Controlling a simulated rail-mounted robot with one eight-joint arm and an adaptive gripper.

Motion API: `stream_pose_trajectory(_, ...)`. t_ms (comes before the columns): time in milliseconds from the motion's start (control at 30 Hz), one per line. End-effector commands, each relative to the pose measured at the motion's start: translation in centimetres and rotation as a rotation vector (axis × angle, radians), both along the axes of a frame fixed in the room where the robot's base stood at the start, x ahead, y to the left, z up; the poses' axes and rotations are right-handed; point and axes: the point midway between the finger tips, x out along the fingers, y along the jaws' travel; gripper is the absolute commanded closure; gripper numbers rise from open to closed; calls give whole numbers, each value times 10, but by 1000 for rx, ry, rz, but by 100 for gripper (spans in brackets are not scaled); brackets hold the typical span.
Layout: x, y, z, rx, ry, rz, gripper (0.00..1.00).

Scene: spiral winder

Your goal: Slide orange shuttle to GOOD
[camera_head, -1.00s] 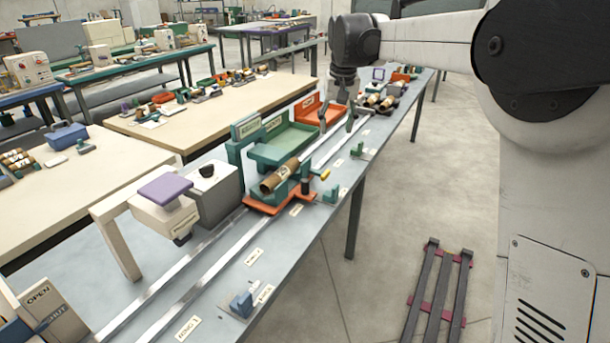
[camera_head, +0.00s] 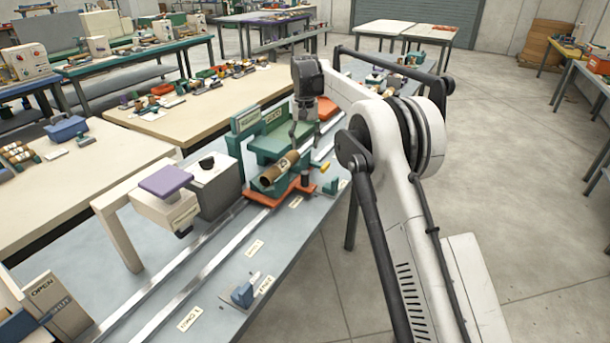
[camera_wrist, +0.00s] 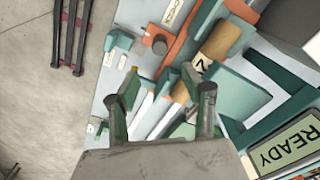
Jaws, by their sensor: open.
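The orange shuttle (camera_head: 268,196) sits across the two metal rails on the bench. It bears a green cradle with a brown cardboard tube (camera_head: 279,169) lying tilted in it, and a dark knob stands on its near side. In the wrist view the shuttle's orange plate (camera_wrist: 181,46) and the tube (camera_wrist: 222,40) show beyond the fingers. My gripper (camera_head: 301,135) is open and empty, above and just behind the shuttle, apart from it as far as I can tell; its fingers (camera_wrist: 165,100) point down. I cannot read a GOOD label in these frames.
A green tray (camera_head: 268,138) with a READY sign (camera_wrist: 290,150) stands behind the shuttle. A winder head with a purple top (camera_head: 165,181) stands left of it. A blue stop (camera_head: 243,293) sits near the front. The rails (camera_head: 215,245) toward the front left are clear.

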Motion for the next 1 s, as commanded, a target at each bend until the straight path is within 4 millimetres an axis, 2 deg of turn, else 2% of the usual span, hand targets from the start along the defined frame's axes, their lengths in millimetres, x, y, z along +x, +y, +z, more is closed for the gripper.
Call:
stream_pose_trajectory(600,0,0,-104,0,-1,0,57)
stream_pose_trajectory(800,0,0,-125,0,-1,0,57)
stream_pose_trajectory(1000,0,0,-132,0,-1,0,57)
